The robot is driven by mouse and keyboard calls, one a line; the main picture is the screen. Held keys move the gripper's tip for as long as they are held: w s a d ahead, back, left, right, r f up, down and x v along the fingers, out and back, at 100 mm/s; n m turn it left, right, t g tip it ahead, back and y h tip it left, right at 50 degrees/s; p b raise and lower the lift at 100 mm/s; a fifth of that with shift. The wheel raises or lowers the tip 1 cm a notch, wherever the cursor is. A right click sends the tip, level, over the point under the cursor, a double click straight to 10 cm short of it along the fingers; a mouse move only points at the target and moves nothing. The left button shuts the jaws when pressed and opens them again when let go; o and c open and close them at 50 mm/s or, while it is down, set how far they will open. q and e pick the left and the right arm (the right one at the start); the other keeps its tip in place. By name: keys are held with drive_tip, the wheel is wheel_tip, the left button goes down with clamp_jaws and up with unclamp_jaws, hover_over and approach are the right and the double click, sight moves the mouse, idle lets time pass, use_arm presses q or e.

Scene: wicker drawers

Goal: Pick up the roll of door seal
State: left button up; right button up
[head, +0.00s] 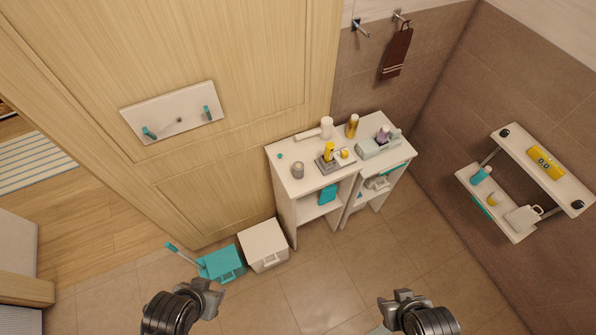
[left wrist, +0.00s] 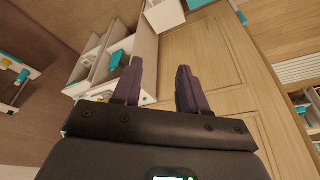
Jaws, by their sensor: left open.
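I cannot pick out a roll of door seal for certain. A white cylinder (head: 326,127) stands at the back of the white cabinet top, with a small pale tube lying beside it; either is too small to identify. My left gripper (head: 207,292) is at the bottom of the head view, well apart from the cabinet. In the left wrist view the left gripper (left wrist: 155,75) shows two dark fingers spread apart with nothing between them. My right gripper (head: 401,298) is at the bottom right of centre, over the floor; its fingers are not clear.
The white cabinet (head: 295,187) holds bottles, a yellow-topped dispenser and a grey tray (head: 376,150). A white bin (head: 263,241) and teal dustpan (head: 223,265) stand on the floor beside the wooden door (head: 150,45). A wall shelf (head: 523,145) is at right. Tiled floor in front is clear.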

idle(0.3)
use_arm(q)
drive_tip(key=o, duration=0.7)
